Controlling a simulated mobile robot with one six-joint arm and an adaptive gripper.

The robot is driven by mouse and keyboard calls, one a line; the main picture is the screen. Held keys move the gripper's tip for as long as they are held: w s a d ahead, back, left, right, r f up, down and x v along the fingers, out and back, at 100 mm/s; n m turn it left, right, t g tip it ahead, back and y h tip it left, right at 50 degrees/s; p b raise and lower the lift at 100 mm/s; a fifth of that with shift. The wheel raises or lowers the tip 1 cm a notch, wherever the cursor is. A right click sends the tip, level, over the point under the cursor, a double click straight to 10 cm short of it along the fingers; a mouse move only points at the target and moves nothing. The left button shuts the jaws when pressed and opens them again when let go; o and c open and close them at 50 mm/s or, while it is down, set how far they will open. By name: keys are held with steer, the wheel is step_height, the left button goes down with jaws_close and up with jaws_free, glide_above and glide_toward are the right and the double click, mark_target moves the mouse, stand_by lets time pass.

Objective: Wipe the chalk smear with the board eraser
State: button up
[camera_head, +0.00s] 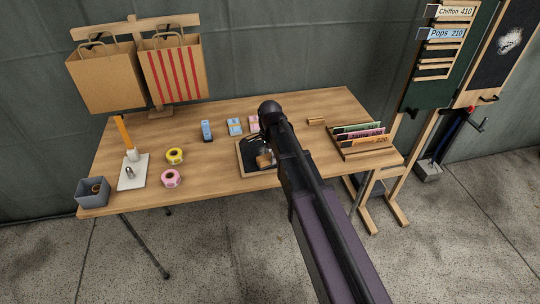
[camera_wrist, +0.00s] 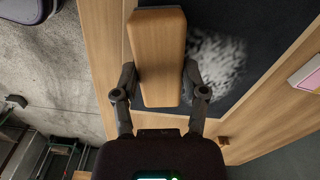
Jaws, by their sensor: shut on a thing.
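My gripper (camera_wrist: 159,78) is shut on the wooden board eraser (camera_wrist: 158,45), with one finger on each long side. The eraser is over the small dark board (camera_wrist: 235,18) in a wooden frame on the table. Whether it touches the board, I cannot tell. A grey-white chalk smear (camera_wrist: 218,62) lies on the board just right of the eraser in the wrist view. In the head view the eraser (camera_head: 264,161) shows at the near part of the small board (camera_head: 248,152); my arm hides much of that board. A white chalk patch (camera_head: 510,40) also shows on the upright blackboard (camera_head: 490,72).
A card rack (camera_head: 362,145) stands right. Yellow (camera_head: 174,156) and pink (camera_head: 171,178) tape rolls, a grey bin (camera_head: 92,192) and hanging paper bags (camera_head: 105,75) are left.

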steer(key=shift+f, duration=0.25)
steer(key=shift+w+a+r, duration=0.1)
steer(key=shift+w+a, duration=0.05)
steer(key=shift+w, duration=0.55)
steer(key=shift+w+a+r, duration=0.1)
steer(key=shift+w+a, duration=0.05)
steer(key=shift+w, duration=0.5)
steer(key=shift+f, duration=0.2)
steer(key=shift+w+a+r, duration=0.1)
steer(key=shift+w+a, duration=0.1)
steer(key=shift+w, duration=0.45)
steer(key=shift+w+a+r, duration=0.1)
steer(key=shift+w+a, duration=0.05)
steer(key=shift+w, duration=0.5)
steer(key=shift+f, duration=0.15)
